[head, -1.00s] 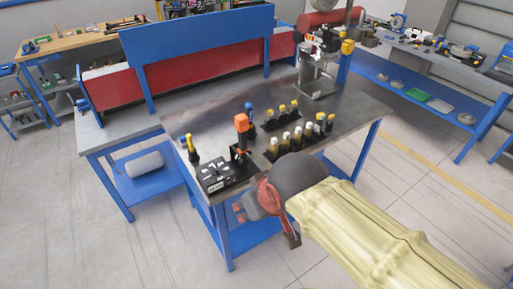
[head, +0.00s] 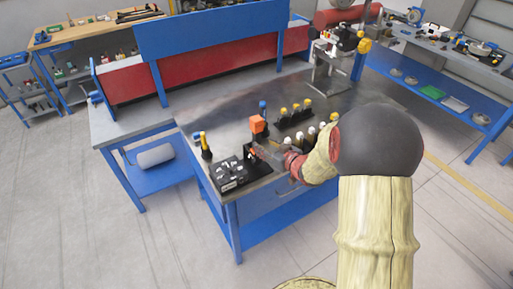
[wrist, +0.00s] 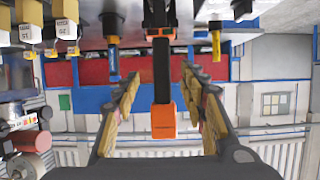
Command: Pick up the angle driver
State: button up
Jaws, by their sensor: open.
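The angle driver appears to be the upright black tool with an orange top (head: 258,125) near the table's front edge in the head view. In the wrist view, which looks upside down, its orange part (wrist: 163,120) and black shaft lie between my fingers. My gripper (wrist: 162,78) is open, with one yellow-padded finger on each side of the tool and a visible gap on both sides. In the head view my gripper (head: 270,153) is close beside the tool, and its fingers are too small to see clearly. The tool's lower end is partly hidden there.
A black tray (head: 230,175) with small parts sits left of the tool. A yellow-and-black driver (head: 205,146) and a blue-topped one (head: 263,108) stand nearby. Several bottle-like, white-topped items (head: 305,136) stand to the right, partly behind my arm. The metal tabletop (head: 225,108) behind is bare.

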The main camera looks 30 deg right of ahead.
aim_at(259, 142)
jog(key=b+x, duration=0.1)
jog(key=x, duration=0.6)
jog(key=shift+w+a+f, duration=0.15)
jog(key=shift+w, duration=0.1)
jog(key=c, duration=0.3)
grip_shut()
dwell(0.6)
jog(key=shift+w+r, duration=0.1)
jog(key=shift+r, duration=0.1)
